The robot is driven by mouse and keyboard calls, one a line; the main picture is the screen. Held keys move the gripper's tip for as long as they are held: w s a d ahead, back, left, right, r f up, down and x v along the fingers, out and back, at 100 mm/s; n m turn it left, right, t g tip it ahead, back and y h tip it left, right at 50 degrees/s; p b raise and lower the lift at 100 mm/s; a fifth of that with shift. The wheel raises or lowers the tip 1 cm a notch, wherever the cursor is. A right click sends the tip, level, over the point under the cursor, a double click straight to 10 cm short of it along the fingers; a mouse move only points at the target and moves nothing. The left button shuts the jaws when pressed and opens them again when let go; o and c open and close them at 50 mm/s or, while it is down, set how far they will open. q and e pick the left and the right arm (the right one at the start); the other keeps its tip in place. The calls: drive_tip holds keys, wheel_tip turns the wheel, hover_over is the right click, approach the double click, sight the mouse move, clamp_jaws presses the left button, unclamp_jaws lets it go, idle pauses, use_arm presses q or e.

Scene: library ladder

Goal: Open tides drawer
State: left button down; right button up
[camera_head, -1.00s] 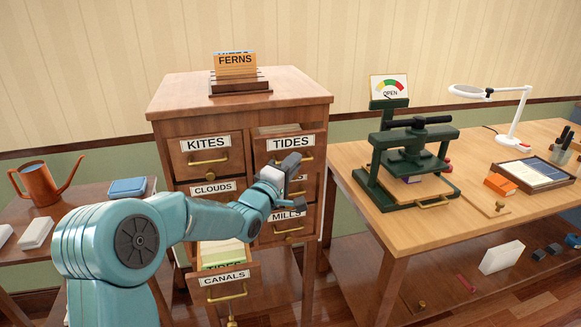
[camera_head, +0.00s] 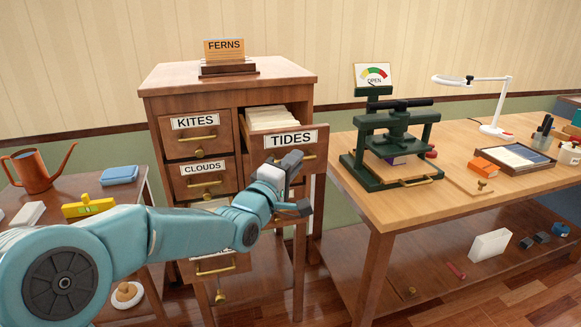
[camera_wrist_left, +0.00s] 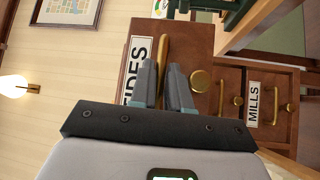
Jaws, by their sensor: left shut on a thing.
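The TIDES drawer (camera_head: 289,141) is at the upper right of the wooden cabinet (camera_head: 155,84). It is pulled out, with a row of pale cards (camera_head: 271,117) showing inside. My left gripper (camera_head: 297,184) is in front of its face, below the label. In the left wrist view its fingers (camera_wrist_left: 163,84) are shut on the drawer's brass handle (camera_wrist_left: 163,48), close to the TIDES label (camera_wrist_left: 134,68). My gripper hides part of the handle and drawer front in the head view. My right gripper is out of view.
KITES (camera_head: 195,122) and CLOUDS (camera_head: 203,168) drawers are shut beside it. A lower drawer (camera_head: 219,263) is partly hidden by my arm. A workbench (camera_head: 375,196) with a green press (camera_head: 396,140) stands close on the right. A side table with a copper watering can (camera_head: 35,170) is at left.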

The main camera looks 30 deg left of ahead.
use_arm(q)
drive_tip(key=shift+s+d, duration=0.3)
drive_tip(key=shift+d, duration=0.05)
drive_tip(key=c, duration=1.2)
unclamp_jaws()
drive_tip(key=shift+o, duration=0.2)
drive_tip(key=s+d+f+b, duration=0.1)
drive_tip(key=s+f, duration=0.1)
drive_tip(key=s, duration=1.4)
drive_tip(key=shift+f+b, duration=0.15)
drive_tip(key=shift+b, duration=0.25)
drive_tip(key=shift+s+d, duration=0.1)
drive_tip(key=shift+d, duration=0.05)
